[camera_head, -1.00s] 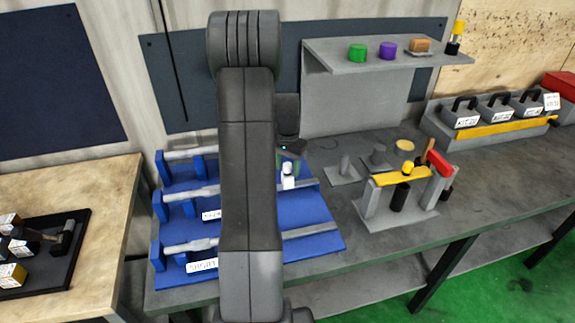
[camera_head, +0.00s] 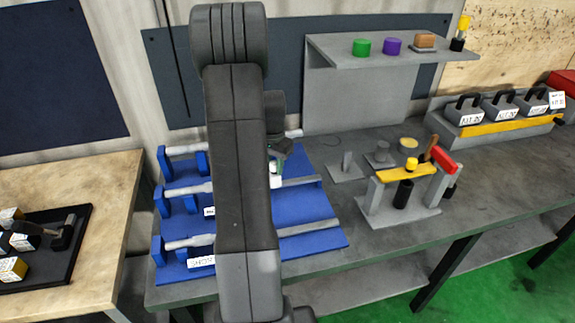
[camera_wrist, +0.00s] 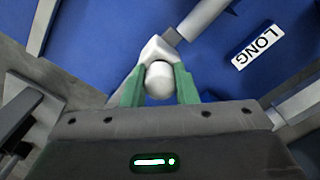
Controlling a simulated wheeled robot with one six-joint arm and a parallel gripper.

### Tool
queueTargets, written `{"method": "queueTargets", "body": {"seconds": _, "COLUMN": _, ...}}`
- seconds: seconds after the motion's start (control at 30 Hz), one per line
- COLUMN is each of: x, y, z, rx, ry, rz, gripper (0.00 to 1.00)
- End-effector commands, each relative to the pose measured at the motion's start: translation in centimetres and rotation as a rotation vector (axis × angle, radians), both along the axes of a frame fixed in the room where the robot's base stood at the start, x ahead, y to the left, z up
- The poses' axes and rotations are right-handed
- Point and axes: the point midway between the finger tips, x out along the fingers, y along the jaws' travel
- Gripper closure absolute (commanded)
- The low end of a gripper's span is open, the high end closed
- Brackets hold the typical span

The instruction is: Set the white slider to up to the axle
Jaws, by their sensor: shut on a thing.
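The white slider (camera_wrist: 159,80) has a rounded knob and a pale angular body. My gripper (camera_wrist: 160,72) has its green fingers shut on the knob. Just beyond the body, a light grey axle (camera_wrist: 202,18) runs toward the upper right. Their ends look very close, and I cannot tell whether they touch. In the head view, the slider (camera_head: 275,181) shows below my gripper (camera_head: 278,166), on the middle row of the blue fixture (camera_head: 294,207). My arm hides part of that row and its axle (camera_head: 190,188).
Other rows with grey axles lie behind and in front, on blue supports. A LONG label (camera_wrist: 258,47) lies beside the axle. To the right, a grey stand (camera_head: 400,208) with a yellow bar holds tools. A shelf (camera_head: 390,50) overhangs the back.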

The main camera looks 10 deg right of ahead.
Motion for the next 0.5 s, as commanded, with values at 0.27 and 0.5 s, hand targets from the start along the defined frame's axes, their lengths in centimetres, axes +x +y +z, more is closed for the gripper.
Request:
{"method": "queueTargets", "body": {"seconds": 0.27, "x": 0.0, "y": 2.5, "z": 0.1, "rx": -0.001, "ry": -0.002, "rz": 0.001, "gripper": 1.0}}
{"method": "queueTargets", "body": {"seconds": 0.5, "x": 0.0, "y": 2.5, "z": 0.1, "rx": 0.001, "ry": -0.002, "rz": 0.0, "gripper": 0.7}}
